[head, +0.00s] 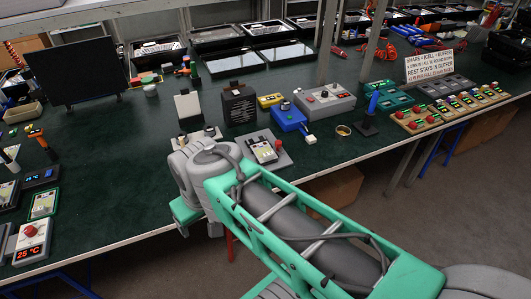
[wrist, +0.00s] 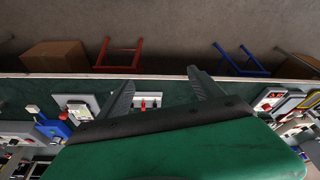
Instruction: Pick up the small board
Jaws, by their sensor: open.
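I cannot tell for sure which piece is the small board. In the wrist view a small pale piece with red knobs (wrist: 149,103) lies on the green table between my fingers, partly hidden by the gripper body. My gripper (wrist: 161,77) is open and empty, its fingertips above the table's front edge. A grey plate with a display unit (head: 263,150) lies right of my wrist. A small green-edged unit (head: 44,204) lies at the left. Tan boards with red buttons (head: 412,121) lie at the right.
A blue box (head: 289,117), a black speaker-like box (head: 239,105) and a grey control box (head: 325,98) stand behind my wrist. A dark panel (head: 75,72) stands at back left. A sign (head: 430,66) stands at right. The green tabletop (head: 115,150) is clear at left centre.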

